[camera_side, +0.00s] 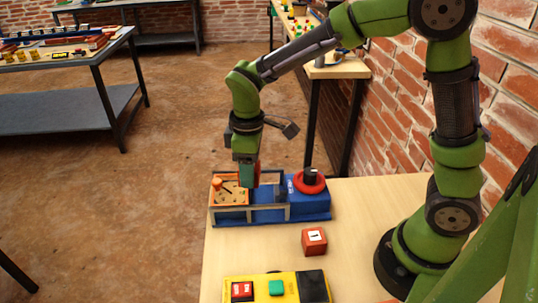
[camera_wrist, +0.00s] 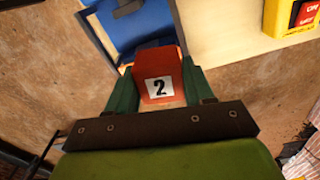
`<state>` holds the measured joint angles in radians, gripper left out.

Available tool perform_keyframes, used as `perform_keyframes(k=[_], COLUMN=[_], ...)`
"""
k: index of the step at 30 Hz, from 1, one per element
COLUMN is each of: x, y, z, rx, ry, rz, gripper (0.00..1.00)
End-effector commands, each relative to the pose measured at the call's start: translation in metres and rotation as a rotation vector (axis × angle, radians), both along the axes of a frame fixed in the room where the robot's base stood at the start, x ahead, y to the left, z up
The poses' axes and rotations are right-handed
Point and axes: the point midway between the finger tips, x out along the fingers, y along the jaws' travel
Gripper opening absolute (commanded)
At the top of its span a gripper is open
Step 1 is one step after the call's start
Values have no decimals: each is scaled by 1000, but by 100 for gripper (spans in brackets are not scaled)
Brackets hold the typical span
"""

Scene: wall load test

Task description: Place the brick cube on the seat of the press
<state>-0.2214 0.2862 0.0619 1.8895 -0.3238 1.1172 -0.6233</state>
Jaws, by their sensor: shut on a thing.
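My gripper (camera_side: 248,182) is over the left part of the blue press (camera_side: 318,207), low near its railed frame. In the wrist view, my gripper (camera_wrist: 158,85) has its green fingers shut on an orange-red brick cube (camera_wrist: 173,68) with a white "2" label. In the side view the fingers mostly hide this cube. The press has an orange plate with a small knob (camera_side: 217,184) at the left and a red ring with a black top (camera_side: 310,182) at the right. I cannot tell whether the held cube touches the press. The blue press also shows in the wrist view (camera_wrist: 140,22).
Another brick-red cube (camera_side: 314,242), labelled "1", sits on the wooden table (camera_side: 375,225) in front of the press. A yellow button box (camera_side: 275,290) with red and green buttons is at the near edge. A brick wall stands at the right.

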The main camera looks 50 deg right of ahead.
Motion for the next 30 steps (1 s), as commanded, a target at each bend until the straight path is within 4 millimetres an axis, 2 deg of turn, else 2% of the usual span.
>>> perform_keyframes(k=[1,3,5,10,18,23,30], x=[2,2,1,-2,-3,-2,-2], y=[-16,-33,-40,-39,-38,-38,-38], z=[2,3,3,-4,-52,-66,-97], rx=[0,-2,-3,-5,-5,-4,-5], ry=[0,2,4,14,16,15,13], rz=[2,32,69,161,174,172,172], gripper=[11,11,11,11,11,11,11])
